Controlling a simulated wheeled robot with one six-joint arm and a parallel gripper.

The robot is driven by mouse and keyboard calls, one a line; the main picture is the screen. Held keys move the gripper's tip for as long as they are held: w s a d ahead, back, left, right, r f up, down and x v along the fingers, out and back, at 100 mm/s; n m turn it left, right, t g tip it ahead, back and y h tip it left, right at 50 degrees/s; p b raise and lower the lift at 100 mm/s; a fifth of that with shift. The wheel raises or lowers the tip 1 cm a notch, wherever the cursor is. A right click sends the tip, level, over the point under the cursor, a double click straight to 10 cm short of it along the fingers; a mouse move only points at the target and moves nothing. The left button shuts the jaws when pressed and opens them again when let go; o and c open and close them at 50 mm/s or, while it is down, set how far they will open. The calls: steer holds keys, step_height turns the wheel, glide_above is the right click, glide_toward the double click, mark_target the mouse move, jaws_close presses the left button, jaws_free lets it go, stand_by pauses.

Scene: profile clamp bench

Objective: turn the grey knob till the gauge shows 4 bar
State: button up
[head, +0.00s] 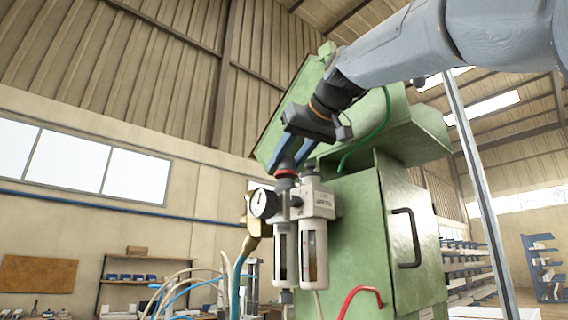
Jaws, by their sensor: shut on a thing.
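The grey knob (286,164) sits on top of the air regulator unit (281,212), above a red ring. My gripper (291,156) comes down from above, with its blue fingers shut on the knob. The fingers hide part of the knob. The round white gauge (263,203) is on the front left of the regulator, below the knob. Its dark needle and scale are too small to read.
A green cabinet (350,235) with a dark handle (407,238) stands right behind the unit. A brass valve (252,228) and a blue hose (238,272) are at its left. A red hose (360,292) curves below right. A grey post (478,170) stands at right.

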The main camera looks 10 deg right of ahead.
steer(key=shift+n+g+y, duration=0.4)
steer(key=shift+n+y, duration=0.1)
steer(key=shift+n, duration=0.1)
steer(key=shift+y, duration=0.3)
steer(key=o, duration=1.1)
steer(key=shift+s, duration=0.1)
steer(key=shift+c, duration=0.2)
steer(key=b+v, duration=0.2)
steer(key=v, duration=0.4)
steer(key=shift+s+d+r, duration=0.1)
steer(key=shift+s+d, duration=0.1)
steer(key=shift+s+d+r, duration=0.2)
steer(key=shift+s+r, duration=0.1)
steer(key=shift+s, duration=0.25)
